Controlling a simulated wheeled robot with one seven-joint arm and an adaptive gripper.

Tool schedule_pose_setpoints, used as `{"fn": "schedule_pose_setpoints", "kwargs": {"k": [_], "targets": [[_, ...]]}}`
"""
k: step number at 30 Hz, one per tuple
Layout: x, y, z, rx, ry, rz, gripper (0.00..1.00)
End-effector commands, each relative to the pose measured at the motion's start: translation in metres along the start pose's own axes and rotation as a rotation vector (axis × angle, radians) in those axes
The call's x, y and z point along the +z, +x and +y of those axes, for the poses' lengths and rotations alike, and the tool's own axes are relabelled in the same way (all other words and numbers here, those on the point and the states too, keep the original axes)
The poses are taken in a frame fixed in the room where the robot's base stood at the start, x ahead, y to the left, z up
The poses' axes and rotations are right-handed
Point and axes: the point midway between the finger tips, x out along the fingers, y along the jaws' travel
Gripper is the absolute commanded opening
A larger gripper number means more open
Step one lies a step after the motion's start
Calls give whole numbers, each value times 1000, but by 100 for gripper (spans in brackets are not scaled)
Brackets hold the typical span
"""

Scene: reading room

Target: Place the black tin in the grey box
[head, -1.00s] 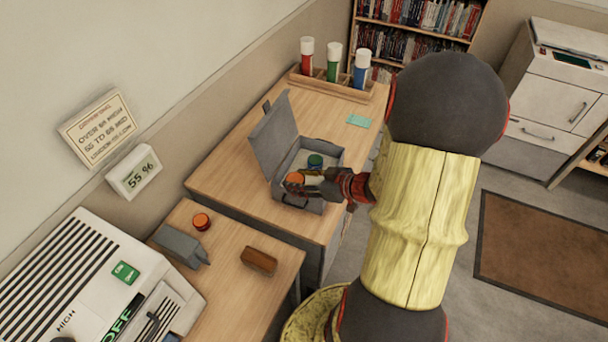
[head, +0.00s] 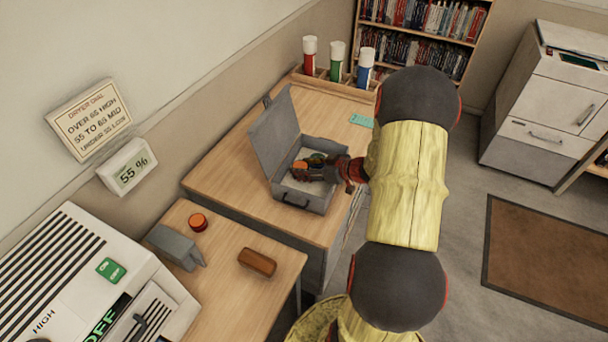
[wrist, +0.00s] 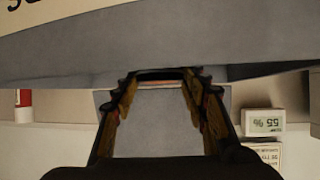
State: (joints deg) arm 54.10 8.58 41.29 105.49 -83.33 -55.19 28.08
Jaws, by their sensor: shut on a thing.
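The grey box (head: 304,203) stands open on the desk, its lid raised at the back left. My gripper (head: 308,171) is inside or just over the box opening, pointing left. In the wrist view my gripper (wrist: 160,80) is shut on a dark thing, seen as a thin black strip between the fingertips, which I take to be the black tin (wrist: 160,74). The fingers hide most of it in the head view. An orange top (head: 299,165) shows by the fingertips; I cannot tell if it belongs to the held thing.
A lower table holds an orange-topped tin (head: 198,222), a grey block-like object (head: 176,247) and a brown block (head: 257,262). A rack (head: 340,85) with red, green and blue tubes stands at the back. A teal card (head: 361,121) lies on the desk.

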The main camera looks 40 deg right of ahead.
Motion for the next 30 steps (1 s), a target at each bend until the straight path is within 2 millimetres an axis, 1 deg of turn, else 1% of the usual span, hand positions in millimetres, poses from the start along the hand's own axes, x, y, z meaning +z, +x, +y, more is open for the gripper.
{"fn": "schedule_pose_setpoints", "kwargs": {"k": [1, 4, 11, 16, 17, 26, 30], "targets": [[14, 7, -1, -2, 3, -1, 12], [23, 12, -1, -2, 3, -1, 12], [21, 11, -1, -1, 1, 0, 12], [24, 13, -1, -1, 2, -1, 12], [24, 13, -1, -1, 1, -1, 45], [24, 12, -1, -1, 2, -1, 62], [24, 12, -1, -1, 2, -1, 62]]}}
